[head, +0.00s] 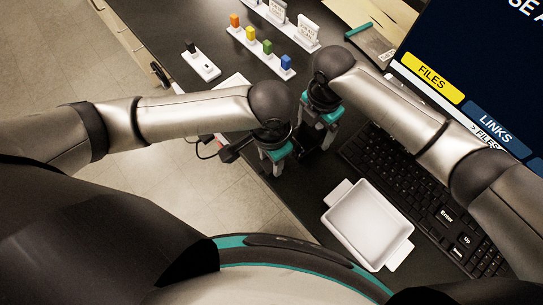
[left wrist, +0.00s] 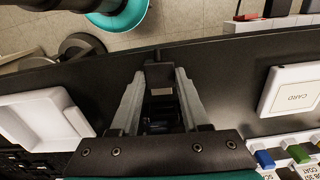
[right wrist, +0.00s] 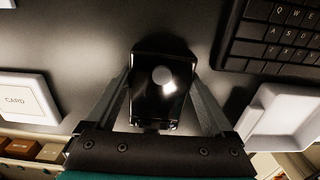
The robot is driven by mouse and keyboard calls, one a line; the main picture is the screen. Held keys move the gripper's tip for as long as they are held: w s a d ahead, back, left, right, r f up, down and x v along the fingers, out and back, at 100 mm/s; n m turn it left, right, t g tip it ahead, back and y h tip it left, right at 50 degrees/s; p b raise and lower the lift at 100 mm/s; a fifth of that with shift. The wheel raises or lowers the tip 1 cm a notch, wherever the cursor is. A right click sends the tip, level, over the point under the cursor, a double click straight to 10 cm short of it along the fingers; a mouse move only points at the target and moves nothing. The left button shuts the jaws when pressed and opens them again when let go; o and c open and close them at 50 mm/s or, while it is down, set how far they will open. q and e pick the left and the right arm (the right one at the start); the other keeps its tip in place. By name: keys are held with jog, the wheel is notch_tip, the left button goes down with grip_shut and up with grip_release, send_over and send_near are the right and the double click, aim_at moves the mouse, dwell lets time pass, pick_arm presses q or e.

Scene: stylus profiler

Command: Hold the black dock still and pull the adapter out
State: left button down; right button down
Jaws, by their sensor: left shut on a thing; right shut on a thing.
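The black dock (right wrist: 160,85) is a glossy dark block with a pale round spot on top in the right wrist view. I cannot tell whether the adapter and dock are touching.
A white tray (head: 367,225) and a black keyboard (head: 395,165) lie to the right. A white card holder (left wrist: 291,89) is near the left gripper. A rack of coloured blocks (head: 262,48) stands at the back. The table's front edge is close to the left gripper.

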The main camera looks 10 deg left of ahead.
pick_arm(q)
jog(key=shift+s, duration=0.1)
jog(key=s+a+r, duration=0.1)
jog(key=s, duration=0.1)
jog(key=s+a+r, duration=0.2)
dwell(0.5)
dwell(0.8)
pick_arm(e)
grip_release()
jog(key=shift+r, duration=0.1)
